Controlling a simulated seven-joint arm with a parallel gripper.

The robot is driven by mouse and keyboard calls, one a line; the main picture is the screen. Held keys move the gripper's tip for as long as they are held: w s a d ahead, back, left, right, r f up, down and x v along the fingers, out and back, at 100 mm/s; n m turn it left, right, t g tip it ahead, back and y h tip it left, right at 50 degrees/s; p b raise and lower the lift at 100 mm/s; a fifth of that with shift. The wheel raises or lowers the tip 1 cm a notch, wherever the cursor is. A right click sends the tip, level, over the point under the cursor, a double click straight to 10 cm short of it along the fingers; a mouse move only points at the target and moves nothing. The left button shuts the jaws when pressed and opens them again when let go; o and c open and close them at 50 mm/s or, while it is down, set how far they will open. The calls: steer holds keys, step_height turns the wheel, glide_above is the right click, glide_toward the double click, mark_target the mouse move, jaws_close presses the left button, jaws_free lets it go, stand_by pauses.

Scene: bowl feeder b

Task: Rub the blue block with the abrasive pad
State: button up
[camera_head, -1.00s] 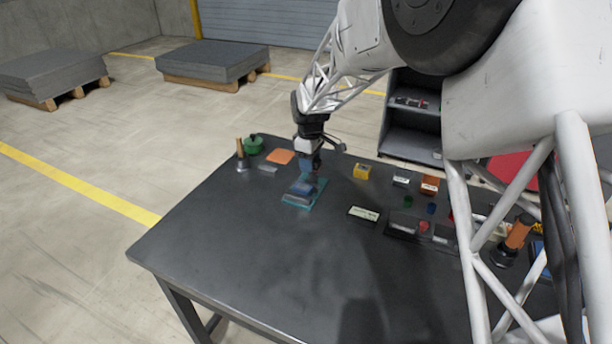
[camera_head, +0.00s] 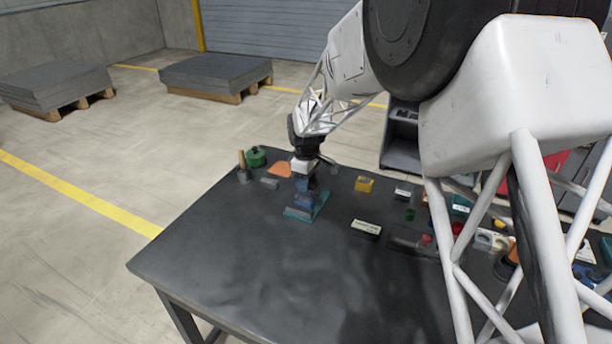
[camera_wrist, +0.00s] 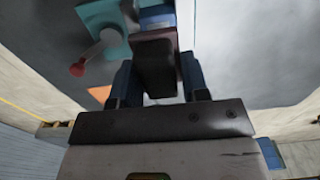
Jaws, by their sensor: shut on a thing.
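My gripper (camera_head: 307,186) is shut on the abrasive pad, a dark brownish block (camera_wrist: 156,66) between its blue fingers in the wrist view. The blue block (camera_head: 303,201) sits on a teal fixture (camera_head: 321,204) on the table, directly below my gripper in the head view. In the wrist view the blue block (camera_wrist: 157,14) shows just beyond the pad, partly hidden by it. The teal fixture (camera_wrist: 98,14) there has a lever with a red knob. I cannot tell whether the pad touches the block.
A yellow box (camera_head: 364,184), a white-labelled box (camera_head: 366,227) and several small items lie to the right on the dark table (camera_head: 250,260). A green pot (camera_head: 256,157), a wooden-handled tool (camera_head: 242,168) and an orange sheet (camera_head: 280,169) are back left. The front is clear.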

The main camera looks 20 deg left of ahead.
mark_target(306, 200)
steer(key=shift+f, duration=2.6)
steer(key=shift+a+r, duration=0.25)
steer(key=shift+a, duration=0.2)
steer(key=shift+c, duration=0.4)
steer(key=shift+a+f, duration=0.3)
steer(key=shift+a, duration=0.6)
steer(key=shift+a+f, duration=0.1)
steer(key=shift+a, duration=0.6)
steer(key=shift+d+r, duration=0.3)
steer(key=shift+d, duration=0.25)
steer(key=shift+d+f, duration=0.2)
steer(key=shift+d+r, duration=0.2)
steer(key=shift+d+f, duration=0.25)
steer(key=shift+d, duration=0.8)
steer(key=shift+r, duration=4.15)
